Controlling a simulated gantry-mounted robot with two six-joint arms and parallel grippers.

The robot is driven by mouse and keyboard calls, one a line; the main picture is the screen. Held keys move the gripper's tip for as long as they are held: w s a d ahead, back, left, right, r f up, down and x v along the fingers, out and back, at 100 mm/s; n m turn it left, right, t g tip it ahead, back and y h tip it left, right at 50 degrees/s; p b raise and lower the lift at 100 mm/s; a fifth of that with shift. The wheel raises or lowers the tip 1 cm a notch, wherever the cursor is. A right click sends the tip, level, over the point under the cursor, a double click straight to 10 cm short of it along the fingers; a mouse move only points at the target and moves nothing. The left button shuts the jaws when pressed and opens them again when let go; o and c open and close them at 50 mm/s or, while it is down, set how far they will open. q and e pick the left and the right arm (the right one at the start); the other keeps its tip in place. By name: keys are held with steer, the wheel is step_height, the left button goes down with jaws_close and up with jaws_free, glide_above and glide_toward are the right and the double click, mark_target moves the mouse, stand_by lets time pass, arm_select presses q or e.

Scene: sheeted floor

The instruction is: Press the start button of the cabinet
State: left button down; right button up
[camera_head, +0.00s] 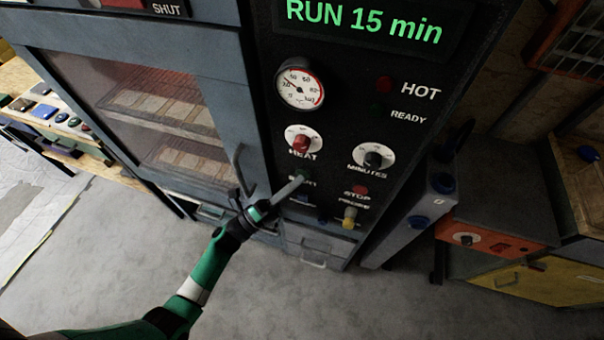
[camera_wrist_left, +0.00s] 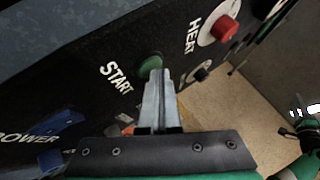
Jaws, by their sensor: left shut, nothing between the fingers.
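The dark cabinet panel (camera_head: 330,130) carries a green start button, which shows clearly in the left wrist view (camera_wrist_left: 150,64) beside the word START. In the head view my left gripper (camera_head: 299,179) reaches up from below and its fingertips cover the button's place. In the left wrist view the shut, empty fingers (camera_wrist_left: 155,85) end right at the button's lower edge; I cannot tell whether they press on it. The display (camera_head: 364,23) reads RUN 15 min. A green and black arm part, perhaps my right gripper (camera_wrist_left: 303,112), shows at the wrist view's right edge.
The red heat knob (camera_head: 301,143) and minutes knob (camera_head: 374,158) sit above the fingertips. The red stop button (camera_head: 360,190) and a yellow-tipped probe plug (camera_head: 349,217) are to the right. A door handle (camera_head: 242,168) stands out close to the left gripper.

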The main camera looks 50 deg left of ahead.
arm_select(q)
steer(key=shift+s+d, duration=0.3)
steer(key=shift+s, duration=0.35)
steer(key=s+d, duration=0.1)
steer(key=s, duration=0.1)
steer(key=s+d+p, duration=0.1)
steer(key=s, duration=0.1)
steer(key=shift+s+d, duration=0.2)
stand_by(0.8)
